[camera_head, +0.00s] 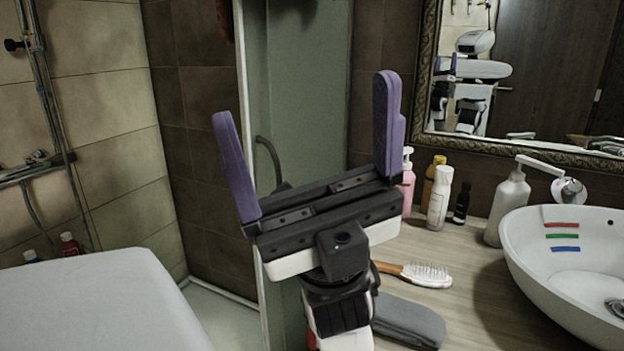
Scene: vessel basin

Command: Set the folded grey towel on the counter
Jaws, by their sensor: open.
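The folded grey towel (408,320) lies flat on the wooden counter (465,240), near its front left part. My forearm stands in front of its left end and hides some of it. My gripper (305,105) is raised in the middle of the view, with its two purple fingers spread wide and pointing up. Nothing is between the fingers. The gripper is above and to the left of the towel, apart from it.
A wooden hairbrush (425,273) lies behind the towel. Several bottles, among them a white pump bottle (509,208), stand along the back. A white basin (545,262) fills the right side. A framed mirror (540,75) hangs behind. Bare counter shows between hairbrush and basin.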

